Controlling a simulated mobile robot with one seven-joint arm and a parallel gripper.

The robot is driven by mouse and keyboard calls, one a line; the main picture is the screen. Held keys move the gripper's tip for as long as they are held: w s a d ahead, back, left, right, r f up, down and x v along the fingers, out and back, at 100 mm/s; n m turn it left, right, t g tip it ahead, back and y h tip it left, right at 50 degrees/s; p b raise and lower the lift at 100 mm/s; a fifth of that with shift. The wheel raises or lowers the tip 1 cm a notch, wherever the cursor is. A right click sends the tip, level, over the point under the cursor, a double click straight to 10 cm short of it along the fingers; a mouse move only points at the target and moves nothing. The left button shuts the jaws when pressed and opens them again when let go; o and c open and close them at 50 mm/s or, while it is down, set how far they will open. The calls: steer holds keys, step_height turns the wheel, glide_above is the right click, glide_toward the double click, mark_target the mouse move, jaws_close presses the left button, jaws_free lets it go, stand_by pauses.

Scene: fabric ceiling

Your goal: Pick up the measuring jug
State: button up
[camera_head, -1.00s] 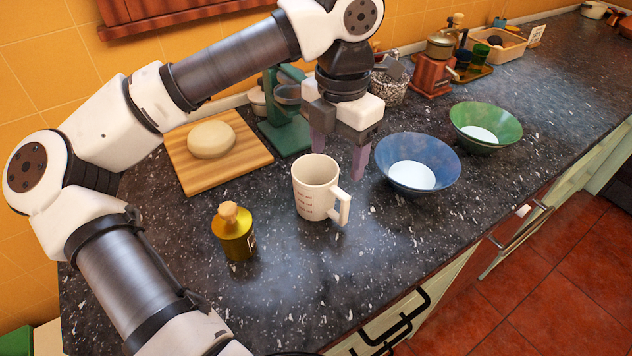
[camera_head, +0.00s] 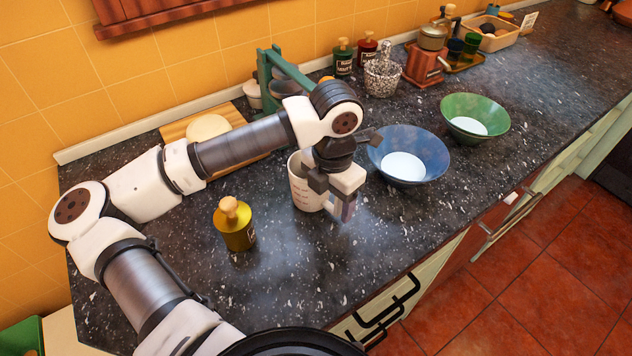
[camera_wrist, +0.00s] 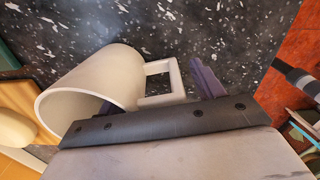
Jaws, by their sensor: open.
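The measuring jug (camera_head: 303,190) is a cream mug-like jug with red marks, upright on the dark speckled counter and partly hidden by my arm. In the wrist view the jug (camera_wrist: 98,82) lies at left, its mouth toward the camera, its square handle (camera_wrist: 172,76) pointing right. My gripper (camera_head: 342,210) is open and low, at the handle side of the jug. In the wrist view one purple finger of my gripper (camera_wrist: 160,94) is just right of the handle. The other is mostly hidden near the jug's rim; I cannot tell if either touches.
A yellow bottle (camera_head: 235,225) stands left of the jug. A blue bowl (camera_head: 432,165) is close at right, with a green bowl (camera_head: 490,112) beyond. A wooden board (camera_head: 180,128) with a pale round item is behind my arm. The counter's front is clear.

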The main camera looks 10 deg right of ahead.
steer(key=shift+f, duration=0.1)
steer(key=shift+c, duration=0.5)
steer(key=c, duration=1)
steer(key=shift+c, duration=0.5)
steer(key=shift+r+b, duration=0.65)
steer(key=shift+r, duration=0.25)
steer(key=shift+s+d+r+b, duration=0.25)
steer(key=shift+s+r+b, duration=0.3)
steer(key=shift+r+b, duration=0.15)
steer(key=s+d+b, duration=0.2)
steer(key=s+d, duration=0.1)
steer(key=s, duration=0.4)
steer(key=s+d+b, duration=0.3)
steer(key=s, duration=0.5)
steer(key=shift+s+d+r, duration=0.15)
steer(key=shift+s+d, duration=0.05)
steer(key=shift+s, duration=0.1)
